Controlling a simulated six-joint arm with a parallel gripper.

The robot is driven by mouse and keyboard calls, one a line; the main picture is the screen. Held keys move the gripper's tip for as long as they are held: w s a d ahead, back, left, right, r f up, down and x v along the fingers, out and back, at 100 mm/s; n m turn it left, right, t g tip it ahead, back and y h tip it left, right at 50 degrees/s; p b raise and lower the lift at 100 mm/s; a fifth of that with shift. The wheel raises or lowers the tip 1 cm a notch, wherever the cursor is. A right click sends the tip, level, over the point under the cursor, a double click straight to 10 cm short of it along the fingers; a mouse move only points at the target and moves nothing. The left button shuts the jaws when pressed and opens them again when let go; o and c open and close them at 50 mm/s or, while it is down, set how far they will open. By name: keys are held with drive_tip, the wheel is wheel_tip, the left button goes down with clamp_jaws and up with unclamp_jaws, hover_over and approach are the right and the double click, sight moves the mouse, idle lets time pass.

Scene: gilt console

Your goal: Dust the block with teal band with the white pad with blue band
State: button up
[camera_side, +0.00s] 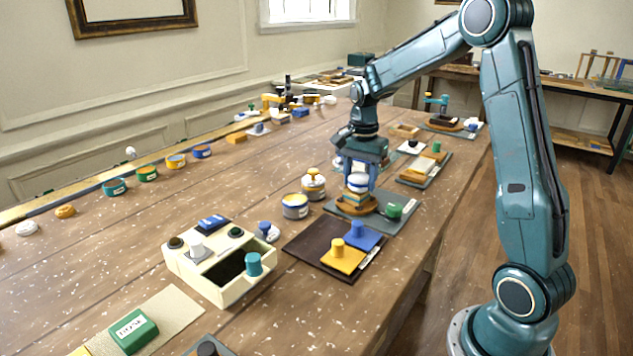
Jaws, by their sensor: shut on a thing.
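My gripper (359,180) points down over the right-middle of the table and is shut on the white pad with blue band (358,184). The pad sits between the fingers, directly above a small stacked block with a teal band (355,198). The block stands on a round orange-brown wooden base (350,209) on a dark grey mat (400,220). The pad appears to be on or just over the block's top; I cannot tell whether they touch. The fingers hide part of both.
A green knobbed piece (394,211) is close right of the base. Two tins (295,207) stand to the left. A dark board (305,246) with yellow (343,260) and blue pads lies in front. A cream box (205,275) is at front left.

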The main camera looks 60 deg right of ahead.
sight(352, 194)
drive_tip(key=shift+a, duration=1.4)
drive_tip(key=shift+w, duration=0.1)
drive_tip(key=shift+d, duration=2.05)
drive_tip(key=shift+a, duration=2.2)
wheel_tip(352, 194, up, 8)
drive_tip(key=shift+d+f, duration=0.15)
drive_tip(key=shift+w, duration=0.1)
